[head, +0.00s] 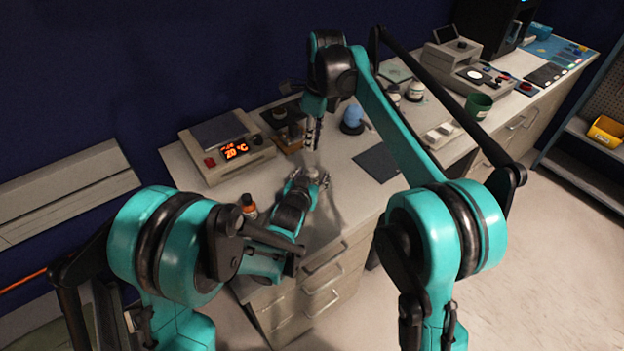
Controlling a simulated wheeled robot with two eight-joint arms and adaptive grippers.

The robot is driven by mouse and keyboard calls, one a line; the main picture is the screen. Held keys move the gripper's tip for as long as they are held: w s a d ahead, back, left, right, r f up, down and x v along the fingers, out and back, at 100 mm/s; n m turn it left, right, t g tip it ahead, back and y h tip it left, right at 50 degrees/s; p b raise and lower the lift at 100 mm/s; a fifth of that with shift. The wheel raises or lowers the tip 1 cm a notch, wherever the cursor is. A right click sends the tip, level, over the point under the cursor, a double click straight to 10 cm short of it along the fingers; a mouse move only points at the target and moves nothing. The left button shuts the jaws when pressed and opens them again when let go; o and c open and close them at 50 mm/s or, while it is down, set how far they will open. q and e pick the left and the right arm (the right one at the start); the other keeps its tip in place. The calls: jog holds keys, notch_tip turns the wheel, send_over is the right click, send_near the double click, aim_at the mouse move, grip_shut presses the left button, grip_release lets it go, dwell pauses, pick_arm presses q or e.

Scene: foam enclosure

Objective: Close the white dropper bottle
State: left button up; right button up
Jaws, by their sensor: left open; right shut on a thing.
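My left gripper (312,178) is the lower one, low over the front of the bench; it is open, and its fingers are small and partly lost against the bench. My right gripper (312,138) points down above and behind it. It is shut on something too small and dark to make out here. I cannot clearly pick out the white dropper bottle or its cap; they may be hidden at the grippers. An orange-and-white bottle with a dark top (249,207) stands upright at the bench's left front, beside my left arm.
A hot plate with a lit display (228,146) stands at the left. A blue rounded thing (353,115), a dark mat (379,163), a white jar (415,91), a pale tray (441,134) and a green cup (478,105) lie rightward. Bare bench surrounds the mat.

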pick_arm(q)
grip_shut()
pick_arm(e)
send_over(311, 169)
jog(key=shift+d+f, duration=0.2)
jog(key=shift+f, duration=2.3)
jog(key=shift+f, duration=0.15)
jog(key=shift+f, duration=0.75)
jog(key=shift+f, duration=0.55)
